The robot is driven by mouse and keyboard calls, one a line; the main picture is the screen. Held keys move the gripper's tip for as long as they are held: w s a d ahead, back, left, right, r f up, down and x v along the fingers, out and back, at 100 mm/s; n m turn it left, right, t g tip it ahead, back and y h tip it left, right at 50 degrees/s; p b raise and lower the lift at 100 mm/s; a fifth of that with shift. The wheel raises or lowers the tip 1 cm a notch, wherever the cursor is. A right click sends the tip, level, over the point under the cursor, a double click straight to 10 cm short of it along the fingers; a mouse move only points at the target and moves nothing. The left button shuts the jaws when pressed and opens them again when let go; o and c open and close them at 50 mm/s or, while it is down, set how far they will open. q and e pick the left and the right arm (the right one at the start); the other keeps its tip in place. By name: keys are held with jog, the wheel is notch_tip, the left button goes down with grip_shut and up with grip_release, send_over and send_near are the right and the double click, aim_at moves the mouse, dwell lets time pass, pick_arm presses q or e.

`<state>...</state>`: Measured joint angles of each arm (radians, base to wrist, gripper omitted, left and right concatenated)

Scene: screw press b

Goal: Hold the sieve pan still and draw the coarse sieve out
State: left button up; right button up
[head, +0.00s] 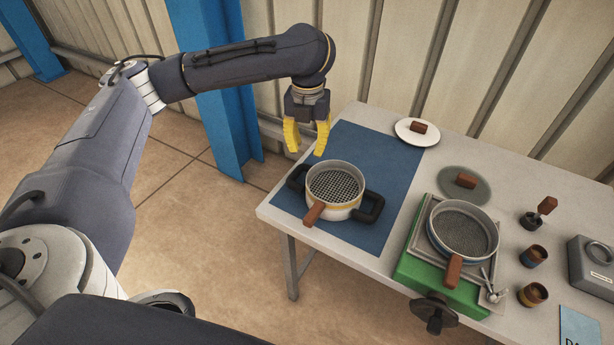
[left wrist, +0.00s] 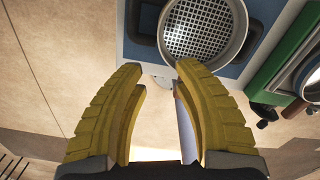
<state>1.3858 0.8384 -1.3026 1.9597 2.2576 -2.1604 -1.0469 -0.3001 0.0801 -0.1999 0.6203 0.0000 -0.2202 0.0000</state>
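The sieve pan (head: 345,212) is a pale pot with a yellowish band and two black side handles, standing on the blue mat. The coarse sieve (head: 334,186) sits inside it, its dark mesh facing up and its brown handle (head: 314,212) sticking out over the rim toward the front. My left gripper (head: 307,142) has yellow fingers, spread and empty, above the pan's back-left side, apart from it. In the left wrist view the fingers (left wrist: 160,75) are apart, with the coarse sieve (left wrist: 196,30) and a black pan handle (left wrist: 143,30) beyond them. My right gripper is out of view.
The blue mat (head: 362,150) covers the table's left part. A white plate (head: 404,136) with a brown-handled piece is behind. Right of the pan, a second sieve (head: 462,232) sits on a green press (head: 440,290) with a dark knob. Small cups and a grey box (head: 592,265) stand further right.

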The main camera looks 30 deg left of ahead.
aim_at(307, 181)
pick_arm(q)
notch_tip(307, 181, down, 13)
jog(key=shift+f, duration=0.1)
dwell(0.6)
grip_shut()
dwell(0.4)
grip_release()
